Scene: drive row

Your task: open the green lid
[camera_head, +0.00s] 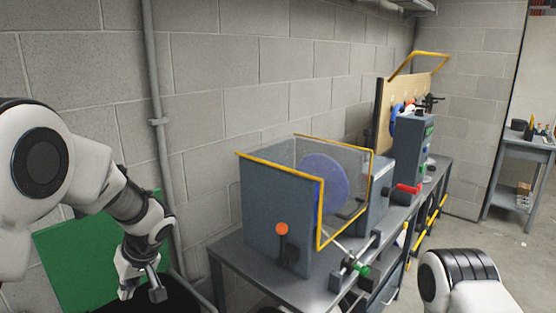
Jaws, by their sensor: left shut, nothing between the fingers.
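The green lid (75,252) is at the lower left, partly hidden behind my left arm. It stands tilted up as a broad flat panel. To its lower right the dark rim of a black bin (188,297) shows, mostly cut off by the bottom edge. My left gripper (142,291) hangs pointing down in front of the lid's right part. It is shut and empty. I cannot tell whether it touches the lid. My right arm (458,280) shows at the lower right, but its gripper is out of view.
A grey bench (245,274) runs along the block wall, bearing a guarded machine with a blue disc (323,183) and an orange knob (281,229). A pipe (158,120) runs up the wall behind the lid. Open floor lies at the right, before another table (518,150).

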